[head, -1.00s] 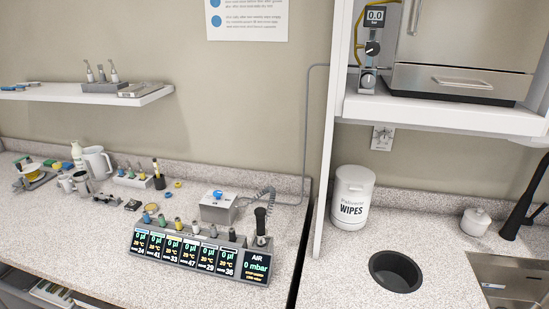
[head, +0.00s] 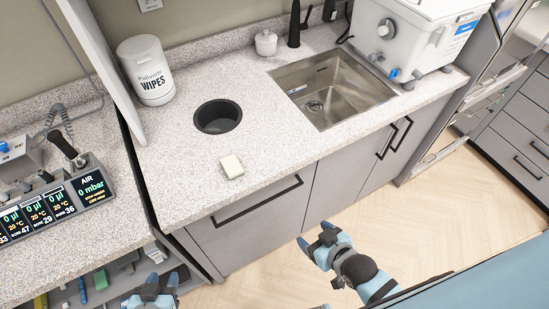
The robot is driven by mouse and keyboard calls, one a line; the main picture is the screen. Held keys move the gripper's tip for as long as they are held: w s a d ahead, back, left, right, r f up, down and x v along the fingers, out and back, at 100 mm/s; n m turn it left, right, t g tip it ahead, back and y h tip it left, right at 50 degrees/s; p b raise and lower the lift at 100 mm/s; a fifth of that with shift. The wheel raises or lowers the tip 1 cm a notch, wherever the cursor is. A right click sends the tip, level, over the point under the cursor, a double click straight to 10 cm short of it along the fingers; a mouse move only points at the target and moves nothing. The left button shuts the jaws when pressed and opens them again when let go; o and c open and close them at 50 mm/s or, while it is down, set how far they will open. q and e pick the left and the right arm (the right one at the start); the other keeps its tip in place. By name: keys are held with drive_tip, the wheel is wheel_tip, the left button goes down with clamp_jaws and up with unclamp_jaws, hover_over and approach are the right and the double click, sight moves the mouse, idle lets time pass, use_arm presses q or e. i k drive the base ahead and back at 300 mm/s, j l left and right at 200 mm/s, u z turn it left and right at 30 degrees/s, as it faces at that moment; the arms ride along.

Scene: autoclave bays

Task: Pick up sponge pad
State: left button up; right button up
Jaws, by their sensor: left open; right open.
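The sponge pad (head: 232,167) is a small pale block with a green side, lying on the speckled counter (head: 185,160) near its front edge. It sits in front of the round black hole. My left gripper (head: 151,286) is low at the bottom edge, below the counter front and left of the sponge, open and empty. My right gripper (head: 316,237) is in front of the cabinet, to the lower right of the sponge, open and empty. Neither gripper touches the sponge.
A round black opening (head: 217,117) and a steel sink (head: 330,88) are set in the counter. A white wipes tub (head: 147,70) and a small lidded jar (head: 266,42) stand at the back. A display unit (head: 60,200) is at left. A white machine (head: 415,40) stands right of the sink.

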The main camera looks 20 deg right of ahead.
sight(233, 169)
drive_tip(key=z, duration=0.15)
drive_tip(key=k+j+u, duration=0.2)
drive_tip(key=j, duration=0.45)
drive_tip(key=j+u, duration=0.2)
drive_tip(key=j, duration=0.4)
